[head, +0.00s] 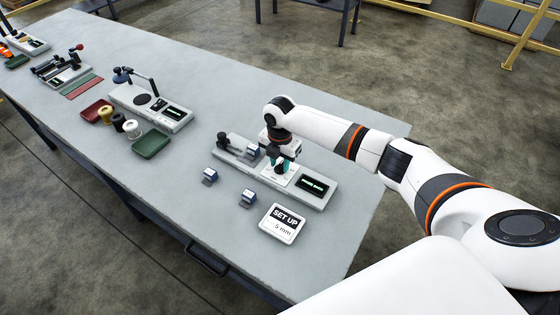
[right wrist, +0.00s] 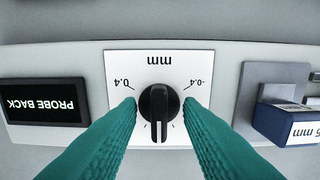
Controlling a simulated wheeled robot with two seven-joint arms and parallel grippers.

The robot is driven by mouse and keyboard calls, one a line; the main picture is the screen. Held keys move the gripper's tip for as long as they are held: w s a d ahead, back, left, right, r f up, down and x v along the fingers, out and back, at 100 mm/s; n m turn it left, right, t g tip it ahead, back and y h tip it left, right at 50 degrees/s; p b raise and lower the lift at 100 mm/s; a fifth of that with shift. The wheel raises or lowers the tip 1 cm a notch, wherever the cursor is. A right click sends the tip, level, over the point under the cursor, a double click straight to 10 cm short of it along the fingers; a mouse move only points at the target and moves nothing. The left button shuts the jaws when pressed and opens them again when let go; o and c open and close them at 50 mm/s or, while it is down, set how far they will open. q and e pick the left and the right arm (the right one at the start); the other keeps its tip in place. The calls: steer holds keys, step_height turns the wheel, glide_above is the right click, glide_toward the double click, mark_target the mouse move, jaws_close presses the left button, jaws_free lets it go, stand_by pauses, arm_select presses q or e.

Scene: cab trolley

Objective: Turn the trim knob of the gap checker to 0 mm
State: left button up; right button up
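The gap checker (head: 318,203) is a long grey unit near the table's right end. Its black trim knob (right wrist: 158,108) sits on a white plate (right wrist: 120,70) marked "mm", 0.4 and -0.4, upside down in the right wrist view. The knob's white line points almost straight down in that view; no 0 label is readable. My right gripper (right wrist: 160,104) is open, its teal fingers on either side of the knob with small gaps. In the head view the right gripper (head: 282,164) covers the knob. The display (right wrist: 43,101) reads "PROBE BACK". My left gripper is not in view.
Two similar blocks (head: 210,176) (head: 248,198) stand in front of the checker. A "SET UP" card (head: 282,223) showing 5 mm lies nearby. Other devices, such as one with a lamp-like arm (head: 150,105), stand farther left.

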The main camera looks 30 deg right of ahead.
mark_target(280, 165)
steer(key=shift+r, duration=0.1)
step_height(280, 165, up, 12)
steer(key=b, duration=0.3)
stand_by(0.7)
